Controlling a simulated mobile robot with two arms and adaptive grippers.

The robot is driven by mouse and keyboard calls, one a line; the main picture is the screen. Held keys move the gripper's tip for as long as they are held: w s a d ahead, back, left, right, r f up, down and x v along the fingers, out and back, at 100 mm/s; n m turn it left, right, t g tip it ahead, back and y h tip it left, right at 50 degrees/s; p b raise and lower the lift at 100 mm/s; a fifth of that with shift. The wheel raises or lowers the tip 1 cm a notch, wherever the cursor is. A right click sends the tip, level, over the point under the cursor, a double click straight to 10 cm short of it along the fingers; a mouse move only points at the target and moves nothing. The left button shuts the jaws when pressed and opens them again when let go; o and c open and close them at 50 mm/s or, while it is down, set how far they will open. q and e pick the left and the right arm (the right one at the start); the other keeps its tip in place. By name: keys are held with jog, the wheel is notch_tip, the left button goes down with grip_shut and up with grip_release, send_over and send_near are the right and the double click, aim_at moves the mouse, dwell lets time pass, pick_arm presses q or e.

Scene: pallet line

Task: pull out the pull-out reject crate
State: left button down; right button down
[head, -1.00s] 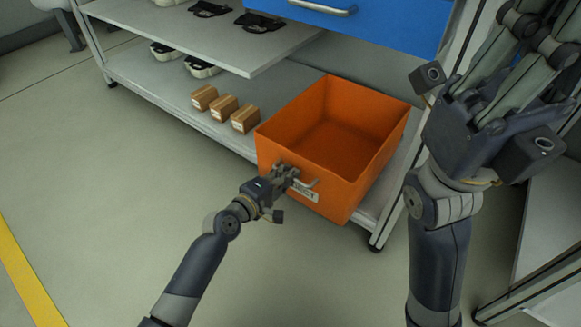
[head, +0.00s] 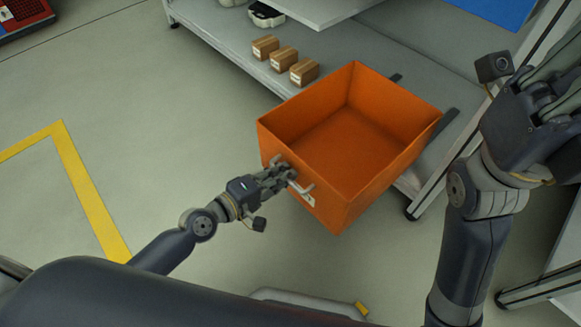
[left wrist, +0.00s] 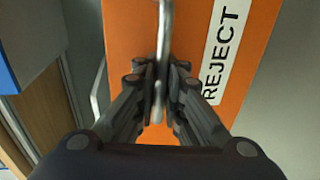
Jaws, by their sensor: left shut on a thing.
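The orange reject crate (head: 375,135) is empty and juts out from the lower shelf over the floor in the head view. Its front carries a white label reading REJECT (left wrist: 224,50) in the left wrist view and a grey bar handle (head: 300,187). My left gripper (head: 284,176) is at the crate's front and shut on the handle; in the left wrist view its fingers (left wrist: 160,100) close around the bar. My right arm is raised at the right of the head view, and its fingertips are cut off by the frame edge.
Several small brown boxes (head: 281,60) sit on the lower shelf (head: 225,45) left of the crate. A dark rail (head: 437,137) shows on the shelf beside the crate. A shelf leg (head: 432,190) stands right of it. The floor in front is largely clear, with a yellow line (head: 90,190).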

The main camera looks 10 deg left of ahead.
pick_arm(q)
jog(key=shift+r, duration=0.1)
jog(key=c, duration=2)
grip_release()
jog(key=shift+o, duration=0.2)
jog(key=shift+s, duration=0.15)
jog(key=v, duration=1.1)
jog(key=shift+s+a, duration=0.3)
